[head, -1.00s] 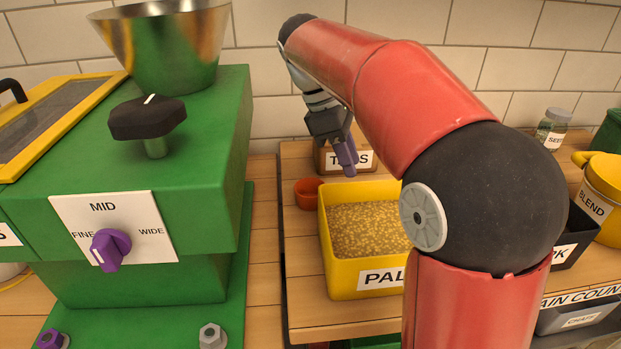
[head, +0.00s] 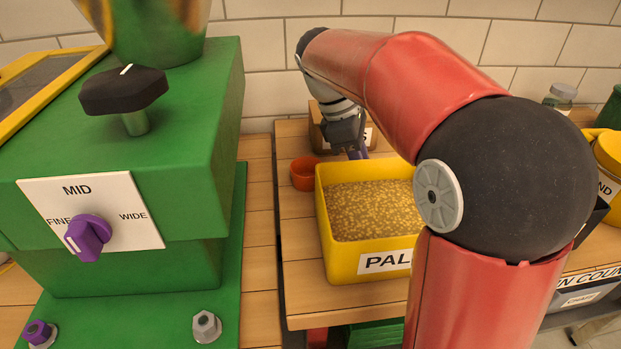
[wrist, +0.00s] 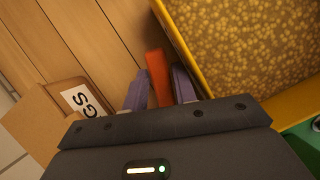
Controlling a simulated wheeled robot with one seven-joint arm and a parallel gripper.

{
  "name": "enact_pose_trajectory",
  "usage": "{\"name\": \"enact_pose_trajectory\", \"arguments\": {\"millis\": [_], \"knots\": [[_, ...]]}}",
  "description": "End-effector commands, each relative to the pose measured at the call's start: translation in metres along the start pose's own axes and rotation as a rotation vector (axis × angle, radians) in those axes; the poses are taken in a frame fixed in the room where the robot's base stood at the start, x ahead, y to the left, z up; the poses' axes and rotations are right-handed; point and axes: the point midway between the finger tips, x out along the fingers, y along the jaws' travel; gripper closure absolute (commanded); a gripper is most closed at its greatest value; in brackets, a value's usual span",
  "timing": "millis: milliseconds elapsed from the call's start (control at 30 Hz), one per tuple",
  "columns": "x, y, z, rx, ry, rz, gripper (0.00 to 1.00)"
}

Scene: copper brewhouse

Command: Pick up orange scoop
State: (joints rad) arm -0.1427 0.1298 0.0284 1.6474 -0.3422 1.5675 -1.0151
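The orange scoop's round cup (head: 305,174) rests on the wooden table in the head view, left of the yellow bin's back corner. In the wrist view an orange bar, apparently the scoop's handle (wrist: 157,76), lies between my two purple fingers; the cup is out of sight there. My gripper (wrist: 160,84) looks open, with one finger on each side of the handle and little room to spare. Contact cannot be made out. In the head view my gripper (head: 357,152) is low behind the bin, partly hidden by it.
The yellow bin (head: 346,259) of grain stands close beside the handle. A brown tag box (head: 318,130) stands just behind; its label also shows in the wrist view (wrist: 80,100). The green mill (head: 205,190) is at left. Bare planks lie left of the cup.

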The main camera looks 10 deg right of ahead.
Motion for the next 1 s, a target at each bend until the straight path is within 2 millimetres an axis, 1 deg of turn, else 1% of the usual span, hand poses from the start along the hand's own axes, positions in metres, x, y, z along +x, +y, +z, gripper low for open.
{"name": "enact_pose_trajectory", "arguments": {"millis": [133, 333, 600, 733, 867, 967, 1000], "knots": [[-0.001, 0.0, 0.0, 0.001, 0.0, 0.0, 0.74], [-0.001, 0.0, 0.0, 0.001, 0.0, 0.0, 1.0], [-0.001, 0.0, 0.0, 0.001, 0.0, 0.0, 1.0], [-0.006, 0.0, 0.002, 0.001, 0.0, 0.001, 1.0], [-0.017, 0.001, 0.007, 0.002, 0.001, 0.002, 1.0], [-0.032, 0.001, 0.013, 0.003, 0.002, 0.003, 1.0], [-0.04, 0.001, 0.016, 0.002, 0.002, 0.003, 1.0]]}}
